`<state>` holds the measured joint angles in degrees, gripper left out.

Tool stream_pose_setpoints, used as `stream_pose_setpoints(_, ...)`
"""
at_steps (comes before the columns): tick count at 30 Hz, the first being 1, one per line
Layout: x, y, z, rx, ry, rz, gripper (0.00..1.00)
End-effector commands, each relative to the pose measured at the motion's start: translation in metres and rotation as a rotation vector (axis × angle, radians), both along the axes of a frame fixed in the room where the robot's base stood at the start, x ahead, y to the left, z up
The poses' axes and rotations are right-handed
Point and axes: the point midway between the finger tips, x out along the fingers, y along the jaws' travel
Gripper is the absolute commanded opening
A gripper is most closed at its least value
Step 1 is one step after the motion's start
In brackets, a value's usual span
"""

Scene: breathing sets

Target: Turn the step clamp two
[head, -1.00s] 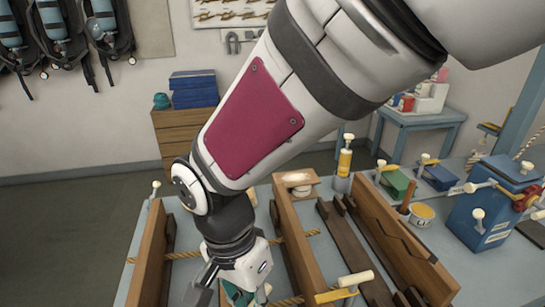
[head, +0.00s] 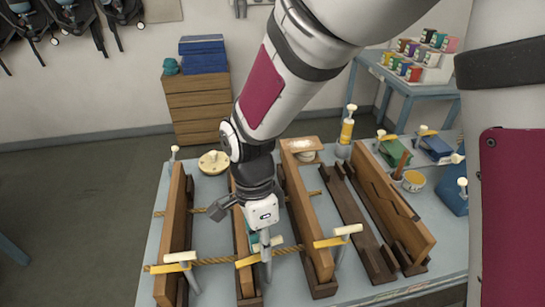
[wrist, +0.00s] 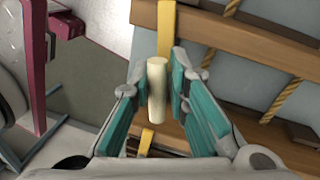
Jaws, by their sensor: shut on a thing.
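Three clamps with cream handles and yellow bars stand in a row along the front of the wooden boards. My gripper (head: 264,243) is at the middle clamp (head: 247,262), pointing down, and hides part of it. In the wrist view, the teal-padded fingers of my gripper (wrist: 158,82) are around a cream clamp handle (wrist: 157,100), closed on it. The clamp's yellow bar (wrist: 165,30) runs away from the handle along the wood. The left clamp (head: 181,258) and the right clamp (head: 333,241) stand free on either side.
Long wooden boards (head: 177,235) stand on the blue-grey bench with a rope (head: 215,261) running across them. Open floor lies left of the bench.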

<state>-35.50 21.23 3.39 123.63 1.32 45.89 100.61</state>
Motion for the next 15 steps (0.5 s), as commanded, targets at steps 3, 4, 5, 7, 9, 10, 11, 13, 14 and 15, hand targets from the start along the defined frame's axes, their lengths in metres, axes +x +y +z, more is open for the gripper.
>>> stream_pose_setpoints(3,-0.0086,-0.0035,0.0010,-0.013,0.018,-0.079,0.00)
stream_pose_setpoints(4,-0.0086,-0.0033,0.0008,-0.013,0.018,-0.097,0.00)
stream_pose_setpoints(5,-0.0084,-0.0032,0.0006,-0.013,0.018,-0.113,0.00)
stream_pose_setpoints(7,-0.0079,-0.0031,0.0002,-0.013,0.018,-0.147,0.00)
stream_pose_setpoints(9,-0.0072,-0.0027,-0.0001,-0.012,0.018,-0.176,0.00)
stream_pose_setpoints(10,-0.0069,-0.0024,-0.0002,-0.012,0.018,-0.186,0.00)
stream_pose_setpoints(11,-0.0067,-0.0023,-0.0003,-0.012,0.019,-0.194,0.00)
stream_pose_setpoints(13,-0.0063,-0.0021,-0.0008,-0.012,0.018,-0.211,0.00)
stream_pose_setpoints(14,-0.0061,-0.0020,-0.0010,-0.012,0.018,-0.217,0.00)
stream_pose_setpoints(15,-0.0058,-0.0020,-0.0013,-0.011,0.019,-0.224,0.00)
